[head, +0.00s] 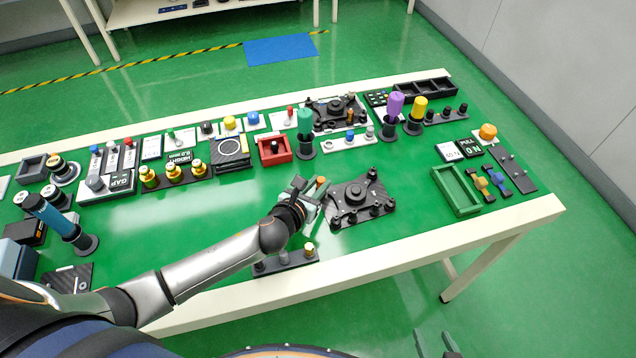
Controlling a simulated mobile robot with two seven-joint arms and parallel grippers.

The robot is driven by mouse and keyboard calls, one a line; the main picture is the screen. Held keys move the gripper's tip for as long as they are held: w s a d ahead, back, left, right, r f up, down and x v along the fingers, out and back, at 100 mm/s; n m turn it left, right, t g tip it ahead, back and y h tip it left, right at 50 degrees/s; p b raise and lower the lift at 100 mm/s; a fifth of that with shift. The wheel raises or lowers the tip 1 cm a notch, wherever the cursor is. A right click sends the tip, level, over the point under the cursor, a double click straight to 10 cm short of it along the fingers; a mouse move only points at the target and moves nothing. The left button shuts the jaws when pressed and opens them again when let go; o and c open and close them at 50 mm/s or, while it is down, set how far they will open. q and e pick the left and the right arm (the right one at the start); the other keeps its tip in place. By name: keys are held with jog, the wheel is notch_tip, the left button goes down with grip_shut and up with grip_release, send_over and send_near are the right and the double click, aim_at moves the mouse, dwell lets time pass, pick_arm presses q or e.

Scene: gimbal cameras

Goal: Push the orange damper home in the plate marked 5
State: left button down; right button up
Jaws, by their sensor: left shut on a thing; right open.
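My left gripper (313,192) is shut at the left edge of a dark plate (364,187) in the middle of the table. A small orange piece (321,182), which looks like the orange damper, shows at its fingertips; the fingers hide most of it. I cannot tell how deep it sits. The plate has a raised round hub and several black knobs along its front and right side. A similar dark plate (322,106) stands at the back, with a small orange-brown piece (350,115) on it. No number 5 is readable on either plate. My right gripper (434,346) is open and empty at the bottom edge, off the table.
A strip with small pegs (285,259) lies in front of the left gripper, under my forearm. A green tray (457,191) stands to the right, a red box (273,151) behind. Tall teal, purple and yellow handles stand in back.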

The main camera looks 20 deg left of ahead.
pick_arm(q)
jog(key=shift+f, duration=0.35)
jog(key=c, duration=0.6)
grip_release()
jog(key=shift+c, duration=0.2)
jog(key=v, duration=1.2)
jog(key=shift+s+p, duration=0.3)
jog(key=shift+p, duration=0.05)
